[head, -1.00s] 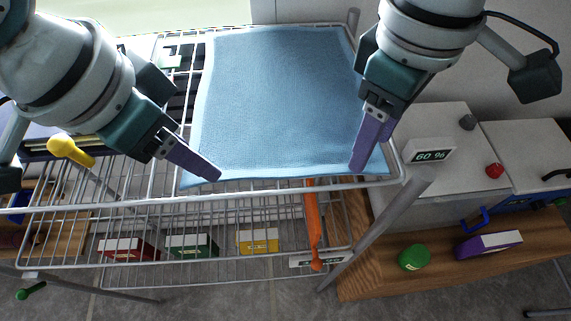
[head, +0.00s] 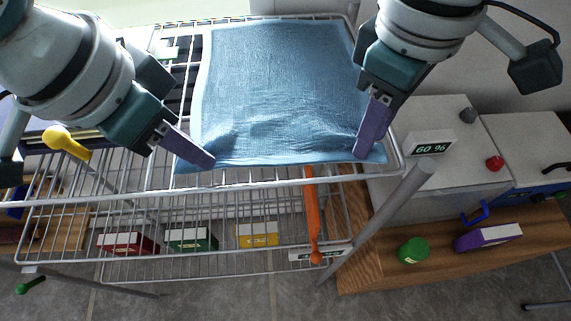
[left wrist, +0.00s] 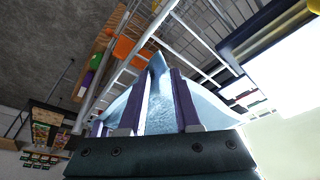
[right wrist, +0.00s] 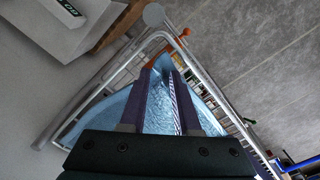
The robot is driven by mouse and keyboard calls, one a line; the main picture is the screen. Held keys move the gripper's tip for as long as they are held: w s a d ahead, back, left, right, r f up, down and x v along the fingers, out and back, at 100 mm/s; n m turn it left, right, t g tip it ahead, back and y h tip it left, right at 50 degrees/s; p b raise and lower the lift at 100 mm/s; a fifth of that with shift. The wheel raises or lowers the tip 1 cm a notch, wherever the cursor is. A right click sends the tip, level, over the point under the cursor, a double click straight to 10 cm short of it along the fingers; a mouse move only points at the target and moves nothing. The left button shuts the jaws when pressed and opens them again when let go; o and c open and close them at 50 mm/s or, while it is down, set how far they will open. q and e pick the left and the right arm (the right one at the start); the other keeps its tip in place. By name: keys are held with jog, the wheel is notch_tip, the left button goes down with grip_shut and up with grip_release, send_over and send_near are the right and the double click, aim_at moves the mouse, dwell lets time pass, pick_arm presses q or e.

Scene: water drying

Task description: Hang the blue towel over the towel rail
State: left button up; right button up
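The blue towel (head: 285,85) lies over the top of a wire rack, with ripples across its front half. My left gripper (head: 208,163) is at its front left corner. My right gripper (head: 364,155) is at its front right corner. In the left wrist view (left wrist: 163,80) and the right wrist view (right wrist: 161,75), towel cloth runs between the fingers and pokes up past the tips, so both appear shut on it. A metal bar (head: 250,187) runs along the rack's front, just nearer than the towel's front edge. I cannot tell whether it is the towel rail.
The rack's lower shelf holds red (head: 128,243), green (head: 190,240) and yellow (head: 257,235) boxes. An orange tool (head: 312,215) hangs at the front right. A wooden bench (head: 375,270) and white units (head: 420,115) stand at the right. The floor in front is clear.

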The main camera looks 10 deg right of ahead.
pick_arm(q)
jog(key=shift+a+f, duration=0.1)
jog(key=shift+a, duration=0.05)
jog(key=c, duration=0.4)
pick_arm(e)
jog(key=shift+d, duration=0.1)
jog(key=c, duration=0.4)
pick_arm(q)
grip_shut()
